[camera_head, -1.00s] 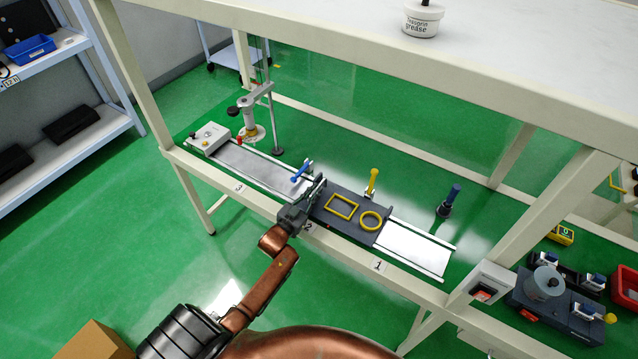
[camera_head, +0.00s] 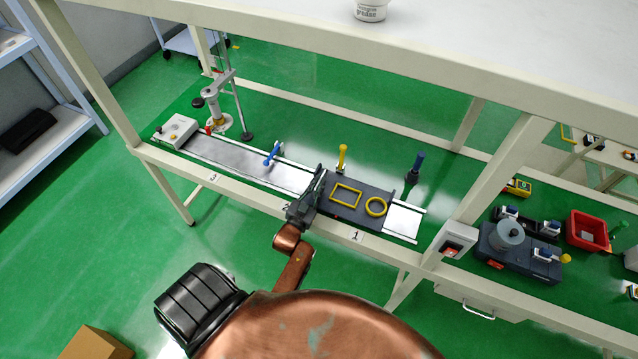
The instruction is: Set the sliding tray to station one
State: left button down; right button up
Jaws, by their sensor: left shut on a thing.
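The sliding tray (camera_head: 354,211) is a dark plate bearing a yellow square frame (camera_head: 345,195) and a yellow ring (camera_head: 376,206). It sits on the silver rail (camera_head: 228,159), near the rail's right end, with a short bare stretch of rail to its right. My left gripper (camera_head: 311,190) is shut on the tray's left edge, where the fingers partly hide it. The station label "1" (camera_head: 357,237) is on the front beam, just in front of the tray. The label "3" (camera_head: 214,177) is farther left; the label "2" is mostly hidden by my gripper. My right gripper is not in view.
Blue (camera_head: 272,154), yellow (camera_head: 342,158) and dark blue (camera_head: 414,167) handles stand along the rail's back side. A grey box (camera_head: 177,131) closes the left end. A switch box (camera_head: 455,240) is on the right post.

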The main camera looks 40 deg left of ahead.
pick_arm(q)
jog(key=c, duration=2)
grip_release()
jog(key=v, duration=1.2)
jog(key=shift+f, duration=0.1)
